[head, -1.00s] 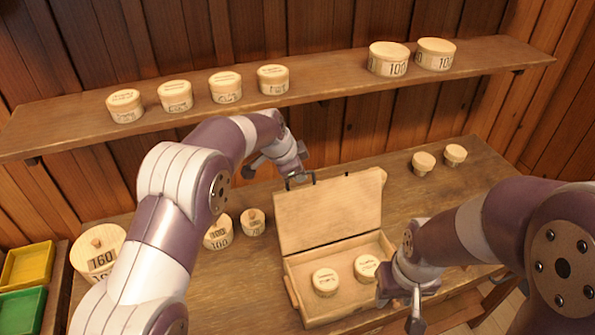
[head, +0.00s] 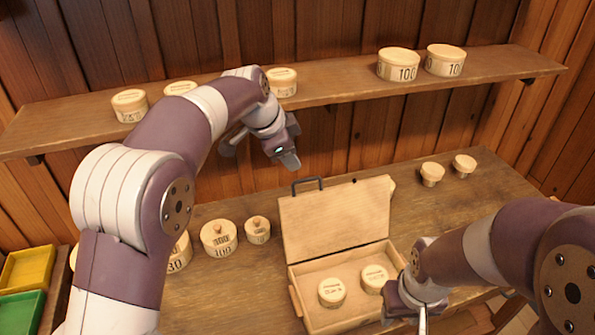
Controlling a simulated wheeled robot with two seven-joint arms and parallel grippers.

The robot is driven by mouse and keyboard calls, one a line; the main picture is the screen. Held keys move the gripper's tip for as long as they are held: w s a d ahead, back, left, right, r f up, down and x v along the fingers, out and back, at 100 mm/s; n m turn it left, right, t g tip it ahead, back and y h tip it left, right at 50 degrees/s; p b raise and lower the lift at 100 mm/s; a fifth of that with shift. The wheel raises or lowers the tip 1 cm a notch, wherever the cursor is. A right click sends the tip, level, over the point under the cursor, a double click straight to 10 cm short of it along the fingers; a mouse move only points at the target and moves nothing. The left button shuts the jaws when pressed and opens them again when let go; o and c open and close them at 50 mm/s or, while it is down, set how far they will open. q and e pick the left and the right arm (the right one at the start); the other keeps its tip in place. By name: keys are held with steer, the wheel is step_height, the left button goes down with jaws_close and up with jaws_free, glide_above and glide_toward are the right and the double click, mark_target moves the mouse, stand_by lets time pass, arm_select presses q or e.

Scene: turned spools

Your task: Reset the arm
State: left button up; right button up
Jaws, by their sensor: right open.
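My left gripper (head: 259,155) hangs in the air in front of the wall, above and left of the wooden box's raised lid (head: 335,220). Its fingers are apart with nothing between them. The lid stands up at the back of the box, with a dark handle (head: 307,182) on its top edge. The box (head: 345,321) is open and holds two round lidded spools (head: 332,292) (head: 373,279). My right gripper (head: 405,312) is open at the box's right front side; it hides part of that corner.
A wall shelf (head: 330,92) carries several round boxes, partly hidden by my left arm. Several knobbed lidded boxes (head: 219,238) stand left of the wooden box. Two small spools (head: 432,174) (head: 464,166) stand at the back right. Yellow (head: 27,268) and green (head: 22,305) trays lie far left.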

arm_select(q)
steer(key=shift+s+a+r, duration=0.15)
steer(key=shift+a+r, duration=0.05)
steer(key=shift+r, duration=0.4)
steer(key=s+a+f+n+g+y, duration=0.1)
steer(key=s+a+f+n, duration=0.3)
steer(key=s+f+n, duration=0.15)
steer(key=s+a+f+n+y, duration=0.1)
steer(key=s+a+f+n, duration=0.35)
steer(key=f+n, duration=0.2)
steer(key=s+a+f+n+g, duration=0.1)
steer(key=s+a+f, duration=0.1)
steer(key=s, duration=0.6)
steer(key=s+a+f+n+y, duration=0.1)
steer(key=s+a+f+n, duration=0.1)
steer(key=s, duration=0.6)
steer(key=a+f, duration=0.1)
steer(key=a, duration=0.1)
steer(key=shift+s+a+g+y, duration=0.3)
steer(key=shift+s+a+g, duration=0.05)
steer(key=shift+g, duration=0.05)
